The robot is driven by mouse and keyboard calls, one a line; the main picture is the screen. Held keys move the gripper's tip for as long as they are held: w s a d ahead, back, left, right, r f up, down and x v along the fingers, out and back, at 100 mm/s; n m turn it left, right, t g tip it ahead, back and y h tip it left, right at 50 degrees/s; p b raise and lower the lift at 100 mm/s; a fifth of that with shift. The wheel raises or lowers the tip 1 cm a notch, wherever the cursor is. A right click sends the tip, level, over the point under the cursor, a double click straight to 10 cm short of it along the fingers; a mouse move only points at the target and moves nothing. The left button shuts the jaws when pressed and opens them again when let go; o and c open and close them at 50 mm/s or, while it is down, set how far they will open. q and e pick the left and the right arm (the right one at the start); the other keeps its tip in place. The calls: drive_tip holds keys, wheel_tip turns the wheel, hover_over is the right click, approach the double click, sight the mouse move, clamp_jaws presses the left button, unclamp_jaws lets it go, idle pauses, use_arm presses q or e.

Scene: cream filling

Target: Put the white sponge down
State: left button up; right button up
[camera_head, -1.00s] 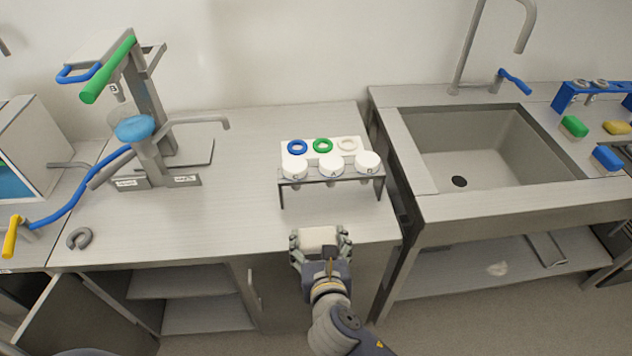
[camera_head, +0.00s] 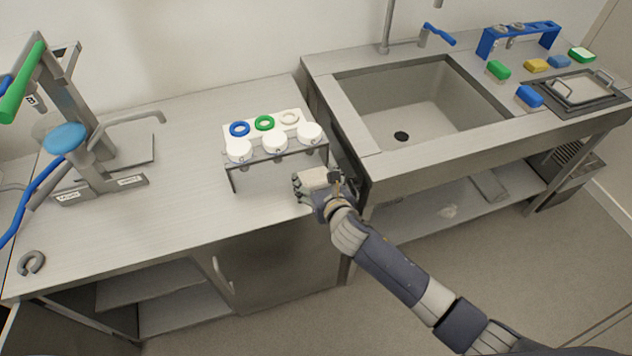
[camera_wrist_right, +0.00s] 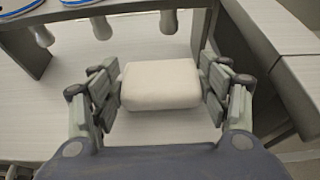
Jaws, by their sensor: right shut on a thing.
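The white sponge (camera_head: 314,178) is a pale rounded block between the fingers of my right gripper (camera_head: 317,184). In the right wrist view the sponge (camera_wrist_right: 160,85) fills the gap between both fingers of the gripper (camera_wrist_right: 161,88), which is shut on it. The gripper is by the front right part of the left counter (camera_head: 190,205), just in front of the nozzle rack. I cannot tell whether the sponge touches the counter. My left gripper is not in view.
The rack (camera_head: 275,157) with white-capped nozzles stands behind the gripper. A sink (camera_head: 420,100) is to the right. Green (camera_head: 498,70), yellow (camera_head: 537,65) and blue (camera_head: 529,96) sponges lie beyond it. The counter's middle is clear.

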drive_tip(key=shift+f, duration=0.85)
drive_tip(key=shift+f, duration=0.2)
drive_tip(key=o, duration=0.9)
drive_tip(key=shift+r, duration=0.1)
drive_tip(key=shift+s+r, duration=0.1)
drive_tip(key=shift+r, duration=0.05)
drive_tip(key=v, duration=1.2)
